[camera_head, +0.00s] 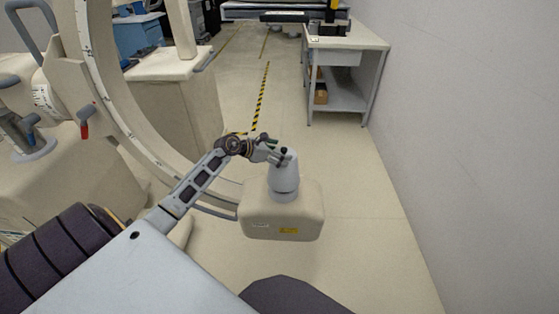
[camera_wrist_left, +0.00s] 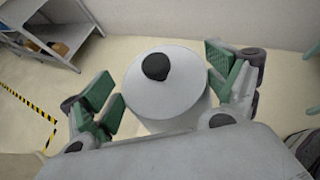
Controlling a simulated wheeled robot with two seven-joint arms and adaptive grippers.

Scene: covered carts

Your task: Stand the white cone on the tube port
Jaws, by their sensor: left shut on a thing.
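The tube port (camera_head: 284,197) shows as a pale collar below the cone. I cannot tell whether the cone rests on it or hovers just above.
A large curved C-arm (camera_head: 112,105) stands at the left, close behind my left arm. A grey table (camera_head: 350,38) with a lower shelf stands at the back right. A plain wall (camera_head: 470,120) is on the right. The floor between has room, with striped tape (camera_head: 262,95).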

